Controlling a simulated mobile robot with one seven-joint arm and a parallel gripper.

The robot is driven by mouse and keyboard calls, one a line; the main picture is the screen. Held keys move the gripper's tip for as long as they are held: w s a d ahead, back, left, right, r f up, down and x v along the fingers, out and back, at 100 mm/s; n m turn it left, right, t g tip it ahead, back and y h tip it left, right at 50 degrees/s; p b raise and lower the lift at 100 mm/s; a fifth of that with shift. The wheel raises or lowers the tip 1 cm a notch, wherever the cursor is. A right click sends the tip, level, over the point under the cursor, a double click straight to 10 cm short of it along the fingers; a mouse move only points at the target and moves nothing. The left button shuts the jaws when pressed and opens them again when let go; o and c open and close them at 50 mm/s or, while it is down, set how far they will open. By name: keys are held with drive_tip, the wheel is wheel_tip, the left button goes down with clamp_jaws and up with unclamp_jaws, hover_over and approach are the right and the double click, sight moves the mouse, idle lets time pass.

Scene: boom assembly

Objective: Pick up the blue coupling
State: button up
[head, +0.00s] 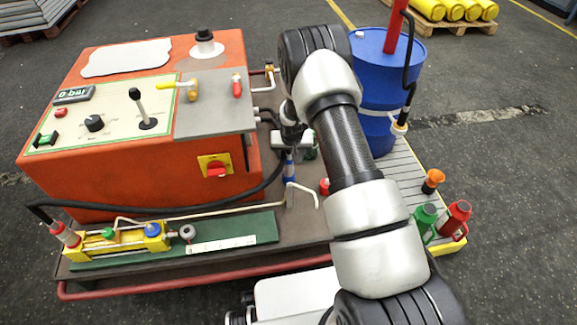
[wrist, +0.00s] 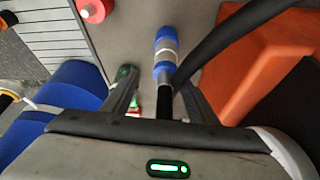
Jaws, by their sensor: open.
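The blue coupling (head: 290,168) has blue ends and a pale silver middle. It stands on the cart deck just below my gripper in the head view, partly hidden by it. In the wrist view the blue coupling (wrist: 166,50) shows ahead of the fingers, with a black stem running back between them. My gripper (head: 294,146) is open above the coupling. In the wrist view the two fingers of my gripper (wrist: 160,88) lie either side of the stem, with gaps showing. Whether either finger touches it I cannot tell.
A green part (wrist: 124,76) is close beside the left finger. A black hose (wrist: 225,38) passes close on the right, near the orange cabinet (head: 130,130). A blue drum (head: 385,90) stands behind my arm.

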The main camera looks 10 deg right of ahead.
sight(289, 159)
drive_tip(key=x, duration=0.1)
drive_tip(key=b+x, duration=0.1)
drive_tip(key=x, duration=0.2)
drive_tip(key=shift+s+a+f+b, duration=0.1)
drive_tip(key=shift+a+f+b, duration=0.15)
drive_tip(key=shift+a+b, duration=0.15)
drive_tip(key=shift+w+d+f, duration=0.1)
drive_tip(key=shift+w+f, duration=0.2)
drive_tip(key=shift+f, duration=0.15)
drive_tip(key=shift+r, duration=0.1)
clamp_jaws()
